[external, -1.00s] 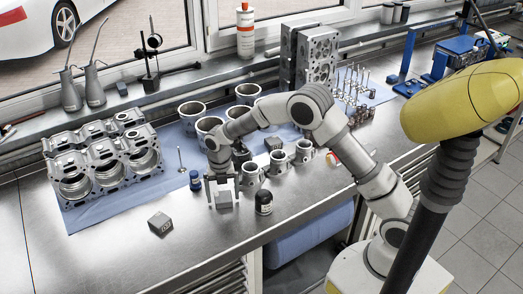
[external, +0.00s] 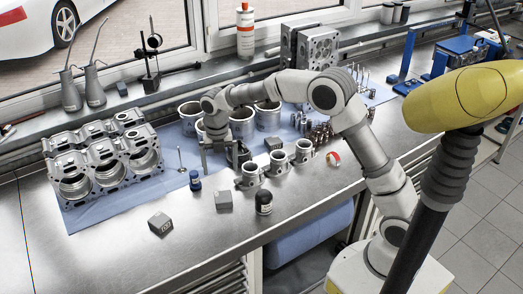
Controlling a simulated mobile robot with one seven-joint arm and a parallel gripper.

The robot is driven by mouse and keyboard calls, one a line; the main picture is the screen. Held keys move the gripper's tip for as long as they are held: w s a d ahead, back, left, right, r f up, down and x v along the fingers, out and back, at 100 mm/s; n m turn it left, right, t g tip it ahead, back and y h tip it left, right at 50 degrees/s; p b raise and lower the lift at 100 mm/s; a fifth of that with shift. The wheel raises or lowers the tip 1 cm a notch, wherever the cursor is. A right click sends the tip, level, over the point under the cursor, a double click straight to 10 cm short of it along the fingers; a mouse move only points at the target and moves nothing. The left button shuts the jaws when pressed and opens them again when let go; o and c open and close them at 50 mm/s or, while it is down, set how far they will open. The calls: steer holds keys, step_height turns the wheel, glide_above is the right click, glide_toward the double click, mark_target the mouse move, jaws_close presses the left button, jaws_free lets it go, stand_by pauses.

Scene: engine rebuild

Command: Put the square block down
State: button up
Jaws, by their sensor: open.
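A grey square block (external: 223,200) rests on the bare steel bench top, just in front of the blue cloth. A second grey block (external: 160,224) with markings on its side lies to its left, and a smaller grey block (external: 273,144) sits farther back on the cloth. I cannot tell from looks alone which one the task names. My gripper (external: 220,166) is open and empty, pointing down, above and behind the first block and apart from it. It partly hides the cylinder liners behind it.
An engine block (external: 103,160) lies at left. The front left bench is clear.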

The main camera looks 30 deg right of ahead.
steer(key=s+d+r+m+t, duration=0.3)
steer(key=s+d+r+m, duration=0.8)
steer(key=d+r+m, duration=0.3)
steer(key=s+d+m+t, duration=0.1)
steer(key=s+d+m, duration=0.3)
steer(key=s+m, duration=0.4)
steer(key=s+d+m+t, duration=0.1)
steer(key=s+d+m, duration=0.3)
steer(key=s+m, duration=0.5)
steer(key=shift+s+d+f+t, duration=0.15)
steer(key=shift+s+d+t, duration=0.05)
steer(key=shift+d+t, duration=0.1)
